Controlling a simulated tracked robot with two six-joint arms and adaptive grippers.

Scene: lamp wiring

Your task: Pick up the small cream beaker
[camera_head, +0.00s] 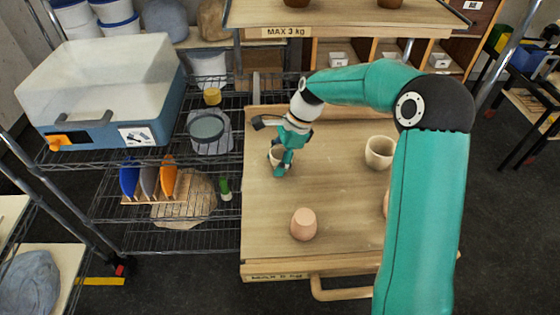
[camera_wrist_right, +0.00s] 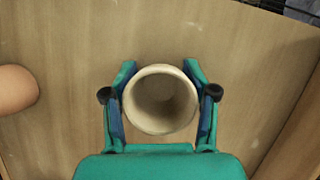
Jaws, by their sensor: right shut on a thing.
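The small cream beaker (camera_wrist_right: 160,101) stands in the middle of the right wrist view, seen from above into its open mouth. The two fingers of my right gripper (camera_wrist_right: 160,78) lie against its opposite sides and are shut on it. In the head view the beaker (camera_head: 275,154) is partly hidden behind my right gripper (camera_head: 282,160), near the left back of the wooden tray (camera_head: 340,190). I cannot tell whether its base touches the tray. A larger cream beaker (camera_head: 380,152) stands to its right. My left gripper is not in view.
A pinkish cup (camera_head: 304,225) stands near the tray's front, and another is mostly hidden behind my right arm. A shelf (camera_head: 350,14) overhangs the back. Wire racks (camera_head: 130,160) with a blue-grey tub (camera_head: 110,95) lie left. The tray's middle is free.

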